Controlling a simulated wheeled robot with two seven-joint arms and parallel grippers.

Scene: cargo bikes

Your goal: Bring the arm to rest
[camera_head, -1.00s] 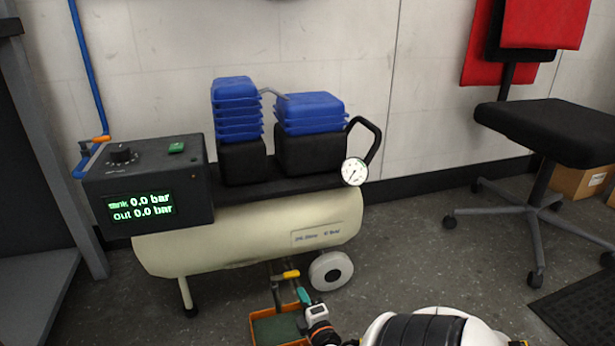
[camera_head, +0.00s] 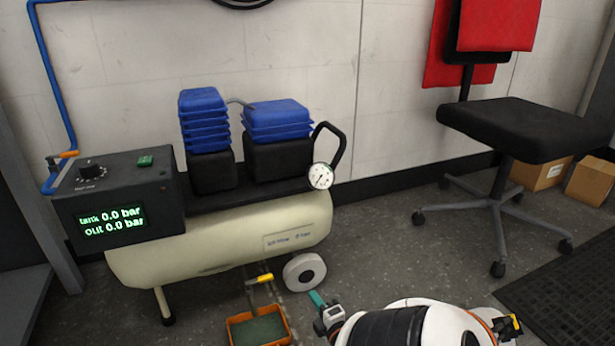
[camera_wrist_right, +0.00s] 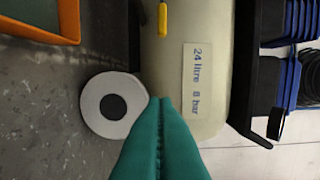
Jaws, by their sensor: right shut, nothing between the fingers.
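My right gripper (camera_head: 317,299) shows at the bottom of the head view, in front of the compressor's wheel. Its teal fingers are pressed together in the right wrist view (camera_wrist_right: 163,110), with nothing between them. My right arm comes in from the bottom right of the head view. The cream compressor tank (camera_head: 225,232) stands behind the gripper, and its white wheel (camera_head: 304,271) is close beyond the fingertips in the picture. Contact between them cannot be made out. My left gripper is not in view.
A control box (camera_head: 118,200) reads 0.0 bar for tank and out. A yellow-handled valve (camera_head: 259,279) sits above an orange tray (camera_head: 232,328). A black chair (camera_head: 525,128), cardboard boxes (camera_head: 541,175) and a dark mat (camera_head: 568,285) are at right. Floor between compressor and chair is clear.

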